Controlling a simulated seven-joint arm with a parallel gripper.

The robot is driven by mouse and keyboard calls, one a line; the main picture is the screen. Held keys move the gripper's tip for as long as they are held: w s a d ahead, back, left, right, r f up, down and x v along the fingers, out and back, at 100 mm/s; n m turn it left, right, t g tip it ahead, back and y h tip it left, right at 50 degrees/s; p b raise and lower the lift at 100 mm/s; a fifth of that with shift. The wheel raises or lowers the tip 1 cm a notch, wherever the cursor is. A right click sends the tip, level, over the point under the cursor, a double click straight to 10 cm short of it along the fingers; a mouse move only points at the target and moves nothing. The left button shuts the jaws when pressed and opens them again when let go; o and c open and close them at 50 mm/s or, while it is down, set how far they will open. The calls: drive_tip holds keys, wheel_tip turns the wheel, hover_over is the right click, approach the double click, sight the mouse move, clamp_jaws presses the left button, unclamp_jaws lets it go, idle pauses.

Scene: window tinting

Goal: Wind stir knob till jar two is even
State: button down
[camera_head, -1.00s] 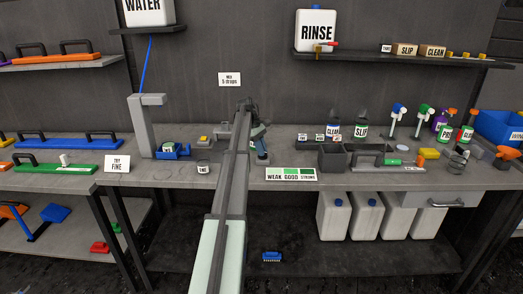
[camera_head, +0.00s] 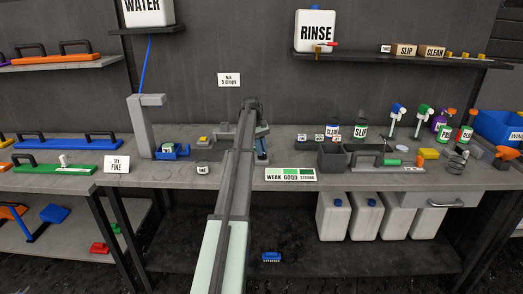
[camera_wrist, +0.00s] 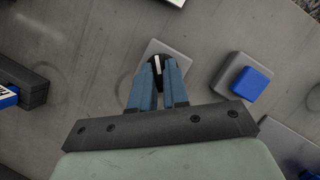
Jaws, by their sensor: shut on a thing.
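My gripper (camera_wrist: 157,85) has blue fingers closed around a small black knob (camera_wrist: 157,62) with a white pointer line, seen in the wrist view. The knob sits on a light grey square base (camera_wrist: 180,58) on the bench. In the head view my gripper (camera_head: 262,150) is low over the bench, just right of my arm, and the arm hides most of the knob area. I cannot make out jar two or how even its contents are.
A blue button (camera_wrist: 250,84) on a grey base stands right of the knob in the wrist view. In the head view, a strength card (camera_head: 291,174) lies at the bench front, a dark bin (camera_head: 331,158) stands right, and a blue holder (camera_head: 172,152) stands left.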

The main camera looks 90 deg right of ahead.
drive_tip(key=c, duration=1.1)
unclamp_jaws()
drive_tip(key=shift+n, duration=0.3)
drive_tip(key=n+g+h, duration=0.1)
drive_tip(key=n, duration=0.2)
drive_tip(key=shift+a, duration=0.2)
drive_tip(key=n+h, duration=0.1)
drive_tip(key=n, duration=0.2)
drive_tip(key=shift+w+a+n+g, duration=0.1)
drive_tip(key=shift+n+g, duration=0.2)
drive_tip(key=n+h, duration=0.1)
drive_tip(key=n, duration=0.2)
drive_tip(key=n+h, duration=0.2)
drive_tip(key=n, duration=0.2)
drive_tip(key=shift+a, duration=0.15)
drive_tip(key=v, duration=1.4)
drive_tip(key=w+a+f+n+t+h, duration=0.1)
drive_tip(key=w+f+n, duration=0.1)
drive_tip(key=w, duration=0.6)
drive_tip(key=w+a+f+n+t+h, duration=0.1)
drive_tip(key=w+a+f+n, duration=0.1)
drive_tip(key=w, duration=0.6)
drive_tip(key=w+a+f+n+t+h, duration=0.1)
drive_tip(key=w+f+n+t, duration=0.1)
drive_tip(key=w, duration=0.7)
drive_tip(key=shift+a+f+n+h, duration=0.3)
drive_tip(key=shift+a+f, duration=0.05)
drive_tip(key=shift+f, duration=0.25)
